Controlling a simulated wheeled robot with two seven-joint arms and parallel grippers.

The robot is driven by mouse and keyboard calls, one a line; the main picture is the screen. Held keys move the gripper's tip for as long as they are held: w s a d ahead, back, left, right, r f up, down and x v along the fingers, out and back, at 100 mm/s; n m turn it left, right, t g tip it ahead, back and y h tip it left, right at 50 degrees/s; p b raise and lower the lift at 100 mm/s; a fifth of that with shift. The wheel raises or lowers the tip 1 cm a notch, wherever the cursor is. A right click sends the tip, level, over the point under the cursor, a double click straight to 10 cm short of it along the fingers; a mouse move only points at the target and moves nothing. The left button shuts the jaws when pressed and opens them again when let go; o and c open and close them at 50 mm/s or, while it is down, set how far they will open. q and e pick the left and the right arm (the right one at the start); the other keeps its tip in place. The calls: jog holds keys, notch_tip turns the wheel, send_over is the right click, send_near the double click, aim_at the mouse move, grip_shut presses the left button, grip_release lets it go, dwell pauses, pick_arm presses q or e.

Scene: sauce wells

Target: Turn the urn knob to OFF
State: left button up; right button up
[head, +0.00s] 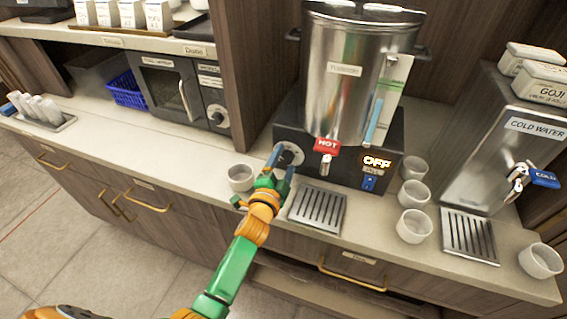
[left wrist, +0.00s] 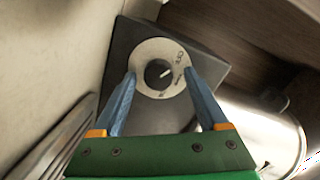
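The urn (head: 345,85) is a tall steel cylinder on a dark base, with a red HOT tap (head: 327,147). Its knob shows in the left wrist view (left wrist: 157,73) as a dark disc with a pale pointer mark on a round white dial plate (left wrist: 150,47). The mark points up and right, towards the side with the OFF lettering. My right gripper is out of view.
A white cup (head: 240,177) stands left of my gripper, and a drip tray (head: 317,209) lies to its right. Several cups (head: 413,226) stand right of the urn, near the cold water dispenser (head: 500,140). A microwave (head: 175,92) is at left.

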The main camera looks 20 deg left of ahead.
pick_arm(q)
jog(key=shift+s+f, duration=0.1)
jog(key=shift+s, duration=0.4)
jog(key=s, duration=0.6)
jog(key=shift+s+d+r, duration=0.1)
jog(key=shift+r, duration=0.25)
